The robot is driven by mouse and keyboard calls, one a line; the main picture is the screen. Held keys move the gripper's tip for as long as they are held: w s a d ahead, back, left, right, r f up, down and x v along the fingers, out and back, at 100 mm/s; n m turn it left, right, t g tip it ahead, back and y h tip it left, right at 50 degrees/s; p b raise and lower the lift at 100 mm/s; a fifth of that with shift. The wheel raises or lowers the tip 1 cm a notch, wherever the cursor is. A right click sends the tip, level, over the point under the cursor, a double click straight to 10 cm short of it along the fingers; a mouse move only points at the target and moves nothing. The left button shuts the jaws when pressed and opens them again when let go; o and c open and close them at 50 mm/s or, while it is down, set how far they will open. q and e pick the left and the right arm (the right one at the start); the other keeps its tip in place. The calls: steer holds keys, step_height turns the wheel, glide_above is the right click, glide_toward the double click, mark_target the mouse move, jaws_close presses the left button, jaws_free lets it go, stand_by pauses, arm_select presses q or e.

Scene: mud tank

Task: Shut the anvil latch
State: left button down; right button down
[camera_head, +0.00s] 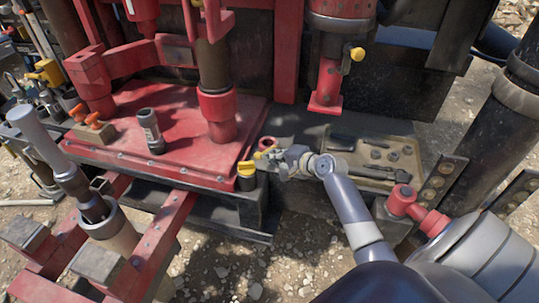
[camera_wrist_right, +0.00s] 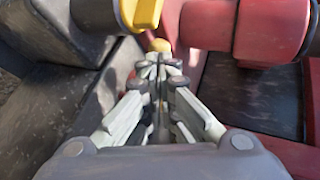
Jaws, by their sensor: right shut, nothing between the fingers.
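A small red latch part with a yellow knob (camera_head: 260,154), which I take for the anvil latch, sits at the right edge of the red deck plate. In the right wrist view its yellow knob (camera_wrist_right: 160,45) shows just beyond my fingertips, near a thick red cylinder (camera_wrist_right: 235,30). My right gripper (camera_head: 277,163) reaches in from the lower right and is shut with nothing in it. Its fingers (camera_wrist_right: 160,62) point at the knob; whether they touch it I cannot tell. The gripper partly hides the latch area. My left gripper is not in view.
A tray (camera_head: 372,178) with dark tools lies just behind my right wrist. The red deck plate (camera_head: 195,125) carries a dark cylinder.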

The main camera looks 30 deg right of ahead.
steer(key=shift+x, duration=0.9)
